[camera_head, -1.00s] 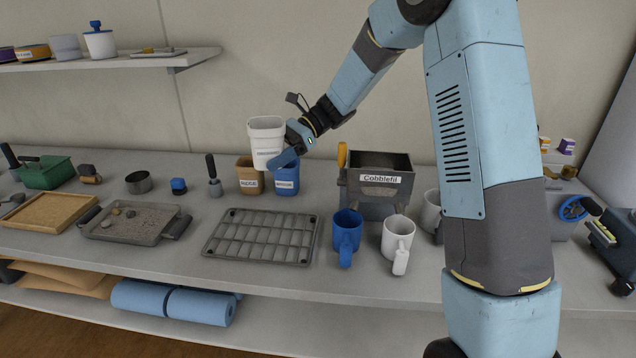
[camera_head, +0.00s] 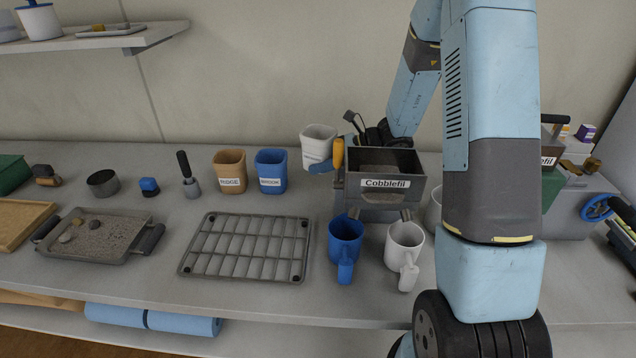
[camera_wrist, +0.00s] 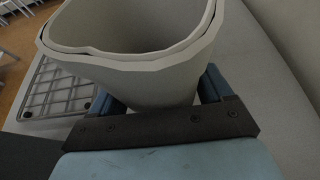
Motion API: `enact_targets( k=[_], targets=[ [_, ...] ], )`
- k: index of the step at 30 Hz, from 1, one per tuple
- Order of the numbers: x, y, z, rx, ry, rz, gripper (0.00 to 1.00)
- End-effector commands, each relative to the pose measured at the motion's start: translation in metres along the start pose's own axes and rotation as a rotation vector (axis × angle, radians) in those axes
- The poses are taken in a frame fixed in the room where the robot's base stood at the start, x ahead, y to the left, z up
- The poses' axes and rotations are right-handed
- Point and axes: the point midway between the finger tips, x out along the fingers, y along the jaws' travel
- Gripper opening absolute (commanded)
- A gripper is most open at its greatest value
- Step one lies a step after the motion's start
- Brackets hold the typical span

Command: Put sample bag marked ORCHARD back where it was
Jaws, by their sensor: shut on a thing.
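My gripper (camera_head: 320,166) is shut on a white sample bag (camera_head: 318,136), an open-topped pouch. It holds the bag upright beside the left end of the Cobblefil hopper, toward the wall. A tan bag (camera_head: 230,168) marked RIDGE and a blue bag (camera_head: 271,168) with a hard-to-read label stand on the bench to the left.
The grey hopper (camera_head: 385,200) marked Cobblefil stands right of the held bag, with an orange-handled tool (camera_head: 338,156) at its left side. A blue mug (camera_head: 345,240) and a white mug (camera_head: 404,248) stand in front. A wire rack (camera_head: 247,247) lies left. Bench between blue bag and hopper is clear.

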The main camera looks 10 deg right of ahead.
Motion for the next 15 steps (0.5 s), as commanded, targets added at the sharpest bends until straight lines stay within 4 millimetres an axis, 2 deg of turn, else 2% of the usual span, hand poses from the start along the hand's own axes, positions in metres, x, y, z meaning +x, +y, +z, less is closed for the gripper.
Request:
enact_targets(
  k=[4,15],
  targets=[
    [0.012,0.002,-0.02,0.002,0.0,0.008,0.43],
    [0.025,0.003,-0.043,-0.001,0.0,0.012,0.43]
  ],
)
